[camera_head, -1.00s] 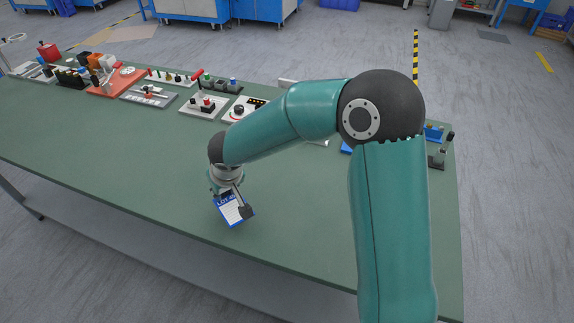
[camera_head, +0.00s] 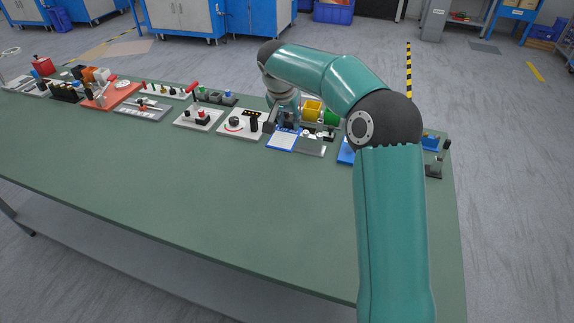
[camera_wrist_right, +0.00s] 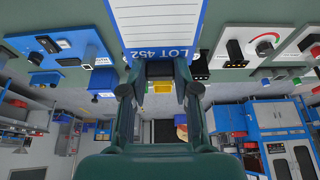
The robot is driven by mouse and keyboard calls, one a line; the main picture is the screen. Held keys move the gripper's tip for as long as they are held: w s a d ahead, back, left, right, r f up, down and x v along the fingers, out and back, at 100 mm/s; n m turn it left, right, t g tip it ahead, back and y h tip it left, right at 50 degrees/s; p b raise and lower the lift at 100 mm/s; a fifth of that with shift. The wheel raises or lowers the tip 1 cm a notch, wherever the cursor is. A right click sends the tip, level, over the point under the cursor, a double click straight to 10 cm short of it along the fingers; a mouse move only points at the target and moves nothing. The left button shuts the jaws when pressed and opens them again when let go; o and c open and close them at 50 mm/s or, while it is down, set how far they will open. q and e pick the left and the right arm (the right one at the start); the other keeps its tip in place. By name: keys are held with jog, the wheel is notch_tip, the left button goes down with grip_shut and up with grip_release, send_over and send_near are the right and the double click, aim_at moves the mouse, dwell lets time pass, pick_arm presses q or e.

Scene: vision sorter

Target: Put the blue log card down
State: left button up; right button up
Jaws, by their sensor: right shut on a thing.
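The blue log card (camera_head: 284,140) has a blue border, a white lined sheet and, in the right wrist view, the words LOT 452 (camera_wrist_right: 160,28). My right gripper (camera_head: 285,119) is at the back of the bench and shut on the card's edge. In the right wrist view the fingers (camera_wrist_right: 160,88) sit at the lettered end of the card. The card tilts toward the head camera; whether its lower edge touches the bench or the pale plate beside it, I cannot tell. My left gripper is not in view.
A white panel with a dial (camera_head: 240,126) stands just left of the card. A pale plate (camera_head: 312,147) lies at its right. Yellow (camera_head: 312,110) and green (camera_head: 331,117) items stand close behind. The green bench top (camera_head: 200,190) is clear in front.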

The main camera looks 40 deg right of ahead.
aim_at(283, 140)
notch_tip(283, 140, down, 15)
jog(key=shift+r, duration=0.15)
dwell(0.4)
jog(key=o, duration=0.9)
jog(key=v, duration=1.2)
jog(key=shift+b, duration=0.35)
jog(key=shift+r, duration=0.1)
